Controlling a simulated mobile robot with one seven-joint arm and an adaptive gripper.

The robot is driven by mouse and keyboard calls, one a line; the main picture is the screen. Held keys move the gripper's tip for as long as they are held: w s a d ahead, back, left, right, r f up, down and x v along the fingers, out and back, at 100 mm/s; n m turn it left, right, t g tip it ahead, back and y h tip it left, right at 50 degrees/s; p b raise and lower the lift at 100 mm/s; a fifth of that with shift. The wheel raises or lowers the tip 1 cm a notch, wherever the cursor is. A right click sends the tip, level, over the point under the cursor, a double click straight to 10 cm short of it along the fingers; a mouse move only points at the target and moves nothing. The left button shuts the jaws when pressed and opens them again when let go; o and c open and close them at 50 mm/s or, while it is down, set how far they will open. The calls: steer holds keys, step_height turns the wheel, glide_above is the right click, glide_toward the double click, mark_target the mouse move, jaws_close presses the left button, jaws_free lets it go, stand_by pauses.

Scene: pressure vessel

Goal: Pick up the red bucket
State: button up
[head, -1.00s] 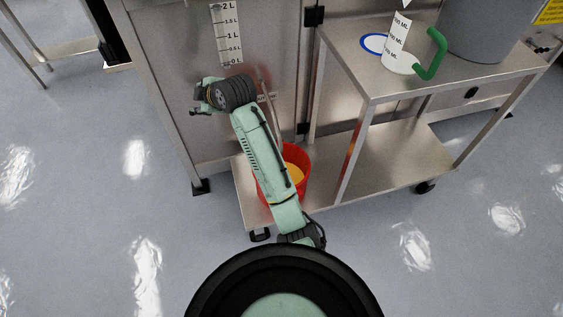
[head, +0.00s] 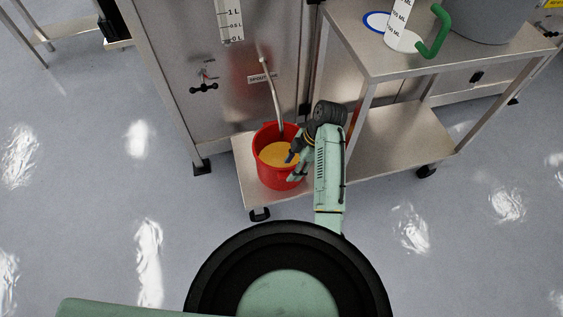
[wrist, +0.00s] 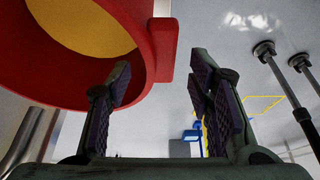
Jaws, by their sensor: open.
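The red bucket (head: 270,172) stands upright on the lower shelf of the metal cart, with yellow-orange contents (head: 276,153) inside. My gripper (head: 291,168) is at the bucket's right side, close to its rim; part of it is hidden behind my own arm. In the wrist view the bucket (wrist: 140,62) fills the upper left, and a red block-like part juts from its rim toward the space between my fingers. My gripper's two fingers (wrist: 163,108) are spread apart with nothing clearly between them. I cannot tell whether a finger touches the bucket.
A metal pipe (head: 274,95) comes down from the vessel wall over the bucket. The cart's upper shelf (head: 375,65) at the right holds a measuring jug with a green handle (head: 437,35) and a grey container (head: 490,20). The cart's lower shelf (head: 390,150) is bare to the right.

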steer(key=x, duration=0.2)
steer(key=shift+s+f, duration=0.15)
steer(key=shift+f, duration=0.3)
jaws_close()
stand_by(0.5)
